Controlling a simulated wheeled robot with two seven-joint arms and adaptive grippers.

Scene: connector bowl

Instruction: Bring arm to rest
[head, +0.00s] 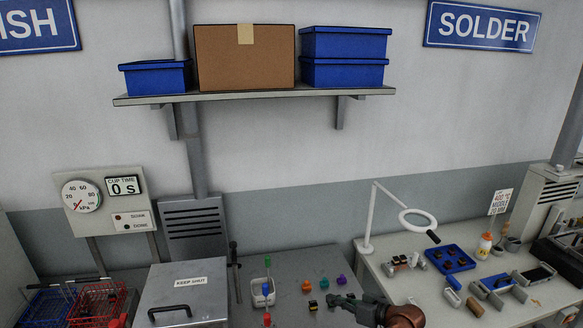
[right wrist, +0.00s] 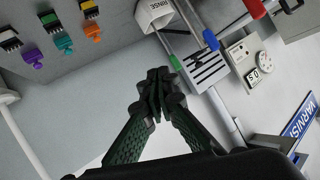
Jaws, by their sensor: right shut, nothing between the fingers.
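My right gripper (head: 338,300) reaches in at the bottom of the head view, low over the grey bench, its arm coming from the right. Its fingers are closed together with nothing between them, as the right wrist view (right wrist: 158,88) also shows. Orange (head: 306,286), teal (head: 324,283) and purple (head: 341,279) connectors lie just behind it in the head view. The white rinse bowl (head: 263,299), with coloured-handled tools at it, is left of the gripper. In the right wrist view the bowl (right wrist: 152,15) is beyond the fingertips. My left gripper is not in view.
A grey box marked KEEP SHUT (head: 183,293) stands on the left, with a red basket (head: 97,301) beyond it. On the right bench are a ring lamp (head: 417,219), a blue tray (head: 462,269) and small parts. A loaded shelf (head: 250,93) hangs above.

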